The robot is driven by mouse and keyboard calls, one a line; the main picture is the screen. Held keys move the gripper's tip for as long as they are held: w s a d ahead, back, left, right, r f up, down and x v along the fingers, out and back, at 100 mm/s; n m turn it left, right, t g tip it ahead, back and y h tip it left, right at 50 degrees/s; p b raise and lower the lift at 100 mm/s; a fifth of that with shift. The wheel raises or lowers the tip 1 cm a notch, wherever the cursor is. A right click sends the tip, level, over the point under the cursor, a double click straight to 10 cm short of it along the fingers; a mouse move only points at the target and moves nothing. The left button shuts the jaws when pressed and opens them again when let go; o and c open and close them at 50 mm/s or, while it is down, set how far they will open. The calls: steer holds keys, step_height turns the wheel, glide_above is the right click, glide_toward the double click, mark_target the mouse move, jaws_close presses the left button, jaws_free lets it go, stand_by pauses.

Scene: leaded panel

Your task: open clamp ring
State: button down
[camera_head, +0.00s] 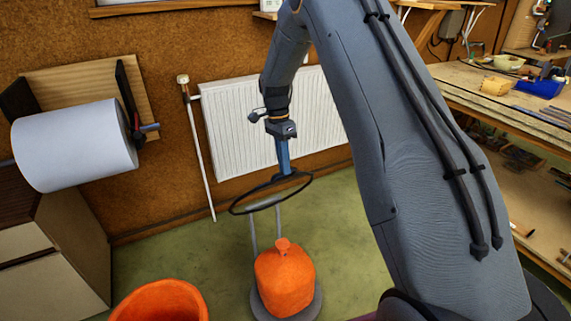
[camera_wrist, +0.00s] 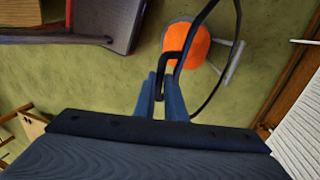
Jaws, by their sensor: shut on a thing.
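The clamp ring (camera_head: 234,213) is a thin black hoop. It hangs tilted in the air above the orange container in the head view. My gripper (camera_head: 284,170) points down with its blue fingers shut on the ring's upper side, at a darker thick part. In the wrist view my gripper (camera_wrist: 161,88) grips a black loop-like piece, and the ring (camera_wrist: 240,30) curves away to the right, cut by the top edge. I cannot tell whether the ring's closure is open or fastened.
An orange container (camera_head: 285,280) with a small neck stands on a grey round base (camera_head: 316,305) with two upright rails. An orange bucket (camera_head: 160,300) is at the front left. A white radiator (camera_head: 235,125), a paper roll (camera_head: 72,145) and a workbench (camera_head: 470,85) surround green floor.

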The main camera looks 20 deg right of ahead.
steer(key=shift+w+f, duration=0.1)
steer(key=shift+f, duration=0.15)
stand_by(0.4)
steer(key=c, duration=1.8)
jaws_free()
steer(key=shift+w, duration=0.1)
steer(key=shift+r, duration=0.2)
steer(key=shift+b+v, duration=1.15)
steer(key=shift+v, duration=2.65)
steer(key=shift+c, duration=0.5)
